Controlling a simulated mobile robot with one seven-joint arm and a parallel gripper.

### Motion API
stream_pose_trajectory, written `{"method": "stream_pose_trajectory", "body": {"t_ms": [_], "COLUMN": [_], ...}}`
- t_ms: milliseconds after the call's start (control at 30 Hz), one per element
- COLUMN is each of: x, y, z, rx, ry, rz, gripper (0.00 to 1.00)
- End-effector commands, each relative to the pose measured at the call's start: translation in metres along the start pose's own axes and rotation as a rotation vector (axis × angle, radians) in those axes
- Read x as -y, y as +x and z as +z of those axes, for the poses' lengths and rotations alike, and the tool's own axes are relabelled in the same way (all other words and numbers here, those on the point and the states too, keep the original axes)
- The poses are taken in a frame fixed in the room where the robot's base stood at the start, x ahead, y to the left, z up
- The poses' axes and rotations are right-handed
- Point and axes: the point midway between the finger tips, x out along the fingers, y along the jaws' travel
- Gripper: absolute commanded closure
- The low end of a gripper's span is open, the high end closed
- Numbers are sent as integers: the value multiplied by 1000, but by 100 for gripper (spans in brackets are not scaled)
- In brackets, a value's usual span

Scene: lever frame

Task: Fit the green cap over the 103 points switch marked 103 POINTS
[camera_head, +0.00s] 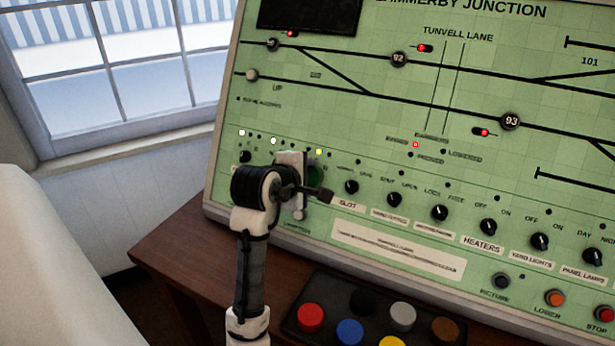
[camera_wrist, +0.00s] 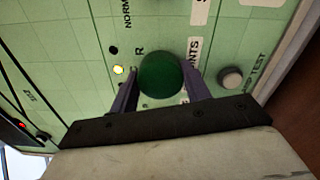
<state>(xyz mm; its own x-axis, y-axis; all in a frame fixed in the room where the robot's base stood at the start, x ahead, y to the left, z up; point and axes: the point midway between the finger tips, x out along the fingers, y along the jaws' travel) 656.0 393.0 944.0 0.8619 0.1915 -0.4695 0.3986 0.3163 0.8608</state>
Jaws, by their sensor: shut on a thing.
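The round green cap (camera_wrist: 160,75) is between the two fingers of my gripper (camera_wrist: 161,88) in the wrist view. My gripper is shut on it, close in front of the panel. In the head view my gripper (camera_head: 312,186) is at the panel's lower left, with part of the green cap (camera_head: 316,174) showing behind it. The cap covers part of a label ending in "NTS", and an "R" shows beside it. The switch behind the cap is hidden, and I cannot tell whether the cap touches it or sits over it.
The green panel (camera_head: 340,120) carries a row of black knobs, including one above SLOT (camera_head: 351,187). A dark tray (camera_head: 335,328) with several coloured caps lies on the wooden desk (camera_head: 175,255).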

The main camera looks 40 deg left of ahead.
Motion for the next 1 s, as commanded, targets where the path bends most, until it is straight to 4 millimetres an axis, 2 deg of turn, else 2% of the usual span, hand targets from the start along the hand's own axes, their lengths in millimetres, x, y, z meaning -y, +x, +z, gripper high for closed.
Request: {"method": "stream_pose_trajectory", "body": {"t_ms": [967,1000], "x": [0,0], "y": [2,2], "z": [0,0], "rx": [0,0], "ry": [0,0], "rz": [-1,0], "gripper": [74,49]}}
